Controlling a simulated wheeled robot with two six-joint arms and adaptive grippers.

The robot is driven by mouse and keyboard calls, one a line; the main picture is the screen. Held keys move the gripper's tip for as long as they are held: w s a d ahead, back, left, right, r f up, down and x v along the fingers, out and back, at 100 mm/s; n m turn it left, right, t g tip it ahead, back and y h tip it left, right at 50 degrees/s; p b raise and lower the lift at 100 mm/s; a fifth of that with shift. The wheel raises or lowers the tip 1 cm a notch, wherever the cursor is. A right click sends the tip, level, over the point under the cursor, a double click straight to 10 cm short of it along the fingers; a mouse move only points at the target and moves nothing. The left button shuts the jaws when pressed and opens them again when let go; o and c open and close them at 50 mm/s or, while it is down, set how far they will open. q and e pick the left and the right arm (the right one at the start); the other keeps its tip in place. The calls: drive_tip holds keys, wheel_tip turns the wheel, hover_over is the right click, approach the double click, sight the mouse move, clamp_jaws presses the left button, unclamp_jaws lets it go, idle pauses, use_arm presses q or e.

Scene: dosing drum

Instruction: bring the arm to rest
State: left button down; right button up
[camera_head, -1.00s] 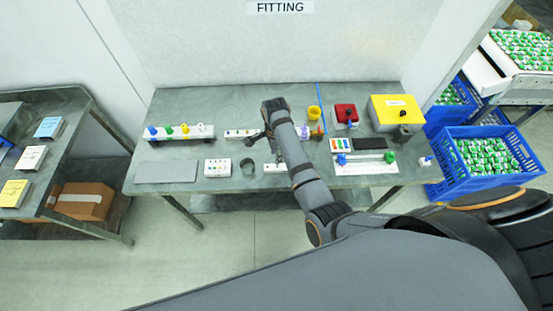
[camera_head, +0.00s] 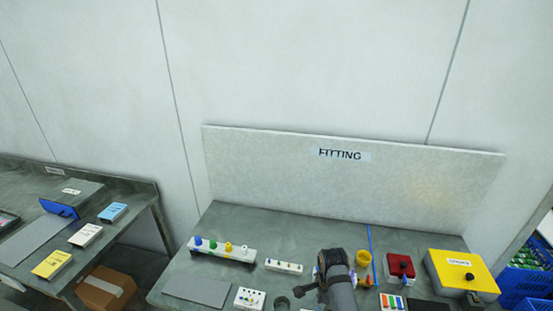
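My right arm comes up from the bottom edge, right of the middle, over the grey bench (camera_head: 240,220). Its dark gripper (camera_head: 314,284) points to the left above the bench, near a white strip with small fittings (camera_head: 284,266). I see nothing held in it, but its fingers are too small and dark to tell open from shut. My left gripper is out of view.
A white rack with coloured knobs (camera_head: 222,252), a grey plate (camera_head: 197,290), a white socket block (camera_head: 249,299), a yellow cup (camera_head: 363,258), a red box (camera_head: 400,267) and a yellow box (camera_head: 461,272) stand on the bench. A FITTING board (camera_head: 350,180) rises behind.

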drive_tip(key=s+d+r+n+t, duration=0.2)
drive_tip(key=s+d+r+n, duration=0.2)
drive_tip(key=s+n, duration=0.5)
drive_tip(key=s+d+r+n+t, duration=0.1)
drive_tip(key=s+d+r+n, duration=0.25)
drive_tip(key=s+n, duration=0.5)
wheel_tip(320, 180, down, 32)
drive_tip(key=s+d+g+b, duration=0.1)
drive_tip(key=s+d+b, duration=0.15)
drive_tip(key=b, duration=0.45)
drive_tip(key=s+d+f+g+b, duration=0.1)
drive_tip(key=s+f+b, duration=0.4)
drive_tip(key=s+f, duration=1.3)
wheel_tip(320, 180, down, 5)
drive_tip(key=shift+s+r+m+h, duration=0.2)
drive_tip(key=shift+s+m+h, duration=0.1)
drive_tip(key=shift+m, duration=0.15)
